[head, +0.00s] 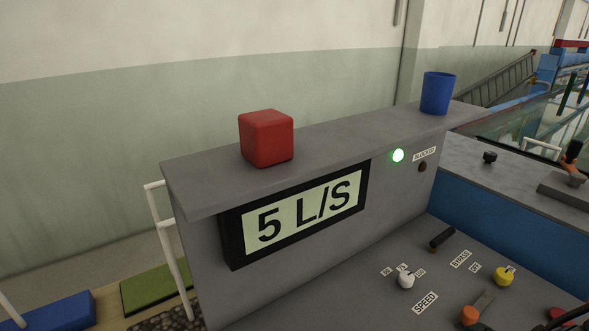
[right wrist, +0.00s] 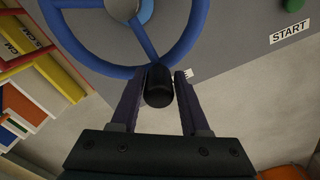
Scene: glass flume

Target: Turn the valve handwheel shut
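The valve handwheel is a blue ring with spokes (right wrist: 188,42) at the top of the right wrist view, partly cut off by the frame. A black knob handle (right wrist: 159,88) stands out from its lower rim towards the camera. My right gripper (right wrist: 161,74) has its two dark fingers on either side of this knob, with fingertips near the rim. The gap is about as wide as the knob; I cannot tell if both fingers touch it. The handwheel and my right gripper are not in the head view. My left gripper is in neither view.
In the head view, a grey console has a display reading 5 L/S (head: 311,211), a lit green lamp (head: 398,155), and labelled knobs. A red block (head: 266,137) and blue cup (head: 437,93) stand on its ledge. A green START button (right wrist: 291,4) is beside the wheel.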

